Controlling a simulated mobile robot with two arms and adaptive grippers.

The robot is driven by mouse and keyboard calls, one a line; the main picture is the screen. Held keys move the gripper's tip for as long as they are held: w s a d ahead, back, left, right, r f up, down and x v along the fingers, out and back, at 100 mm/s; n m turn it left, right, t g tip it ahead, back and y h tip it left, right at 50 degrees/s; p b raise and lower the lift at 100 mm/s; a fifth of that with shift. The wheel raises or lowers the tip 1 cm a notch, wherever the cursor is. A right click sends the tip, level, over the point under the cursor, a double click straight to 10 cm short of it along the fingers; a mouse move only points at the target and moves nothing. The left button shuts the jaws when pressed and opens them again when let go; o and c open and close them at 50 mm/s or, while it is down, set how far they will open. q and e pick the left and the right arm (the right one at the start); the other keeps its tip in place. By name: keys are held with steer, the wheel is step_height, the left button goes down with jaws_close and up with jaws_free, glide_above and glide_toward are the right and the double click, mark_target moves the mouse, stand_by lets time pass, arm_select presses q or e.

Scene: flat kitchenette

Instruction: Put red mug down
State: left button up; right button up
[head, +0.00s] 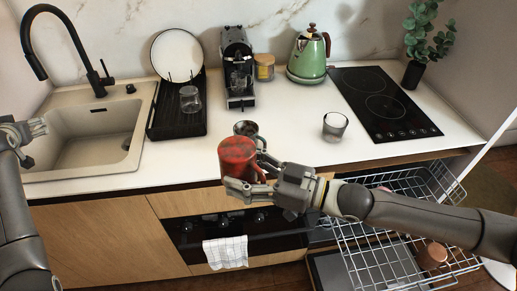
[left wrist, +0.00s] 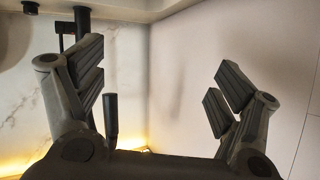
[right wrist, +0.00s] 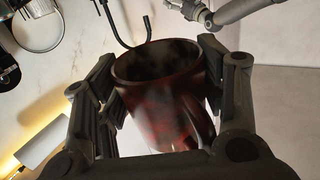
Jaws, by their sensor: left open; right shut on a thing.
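Whether the mug touches the counter cannot be told. In the right wrist view the mug (right wrist: 165,95) sits between both fingers, its dark open rim and handle showing; it looks empty. My left gripper (head: 32,128) is by the sink at the far left. In the left wrist view its fingers (left wrist: 155,90) are wide apart with nothing between them.
A dish rack (head: 176,125) is left. Counter between rack and cup is clear. A pulled-out wire basket (head: 385,255) lies below my right arm.

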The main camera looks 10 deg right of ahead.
arm_select(q)
steer(key=w+d+r+m+t+h, duration=0.1)
steer(key=w+d+r+m+h, duration=0.15)
steer(key=d+r, duration=0.45)
steer(key=w+d+r+m+t+h, duration=0.1)
steer(key=w+d+r+m+h, duration=0.2)
steer(key=d, duration=0.7)
steer(key=w+d+r+m+t+h, duration=0.1)
steer(key=w+d+r, duration=0.2)
steer(key=d+r, duration=0.45)
steer(key=s+d+r+m+g+h, duration=0.1)
steer(key=s+d+r+m+h, duration=0.2)
steer(key=d, duration=0.6)
steer(key=s+d+r+m+h, duration=0.1)
steer(key=s+d+r+m, duration=0.15)
steer(key=d+r, duration=0.45)
steer(key=s+d+r+m+g+h, duration=0.1)
steer(key=d+r+m+h, duration=0.2)
steer(key=d, duration=0.8)
steer(key=s+d+m+g, duration=0.4)
steer(key=s+d+m, duration=0.7)
steer(key=s+d, duration=0.65)
steer(key=s+d+f+m, duration=0.2)
steer(key=s+d+f, duration=0.1)
steer(key=m+y, duration=0.8)
steer(key=y, duration=0.2)
glide_toward(242, 153)
steer(key=x, duration=1.2)
